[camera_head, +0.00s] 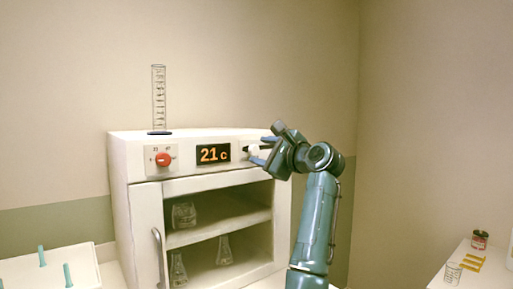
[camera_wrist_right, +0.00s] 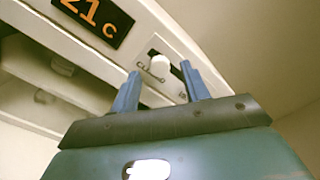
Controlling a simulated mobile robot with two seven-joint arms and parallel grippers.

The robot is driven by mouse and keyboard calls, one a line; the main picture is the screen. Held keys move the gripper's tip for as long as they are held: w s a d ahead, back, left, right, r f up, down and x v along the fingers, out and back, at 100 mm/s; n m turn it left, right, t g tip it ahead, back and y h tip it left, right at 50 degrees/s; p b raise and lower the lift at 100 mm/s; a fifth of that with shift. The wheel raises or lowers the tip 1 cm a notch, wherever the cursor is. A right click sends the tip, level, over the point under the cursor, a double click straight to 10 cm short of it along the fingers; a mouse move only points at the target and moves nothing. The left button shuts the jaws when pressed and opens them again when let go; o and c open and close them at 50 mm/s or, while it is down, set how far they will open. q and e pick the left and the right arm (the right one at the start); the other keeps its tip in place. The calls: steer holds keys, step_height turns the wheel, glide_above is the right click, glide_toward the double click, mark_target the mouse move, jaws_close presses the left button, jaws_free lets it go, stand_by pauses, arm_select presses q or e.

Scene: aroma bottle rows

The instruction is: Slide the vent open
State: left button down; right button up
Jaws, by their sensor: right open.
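The vent slider is a small white knob (camera_head: 253,150) at the right end of the white cabinet's top panel, beside the orange "21c" display. In the right wrist view the knob (camera_wrist_right: 160,65) sits on a dark slot, with partly readable lettering beside it. My right gripper (camera_head: 260,152) is at the knob, its blue fingers open. In the right wrist view its two fingertips (camera_wrist_right: 160,72) are apart, with the knob appearing between them; I cannot tell whether they touch it. My left gripper is not in view.
The white cabinet (camera_head: 147,207) has an open front with glass flasks on its shelves. A red dial (camera_head: 163,159) is on its panel. A graduated cylinder (camera_head: 158,98) stands on top. A side table (camera_head: 447,284) at right holds a small jar (camera_head: 479,239).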

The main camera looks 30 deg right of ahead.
mark_target(252, 149)
steer(key=shift+w+a, duration=0.1)
steer(key=shift+w, duration=1.35)
steer(key=shift+c, duration=0.3)
jaws_close()
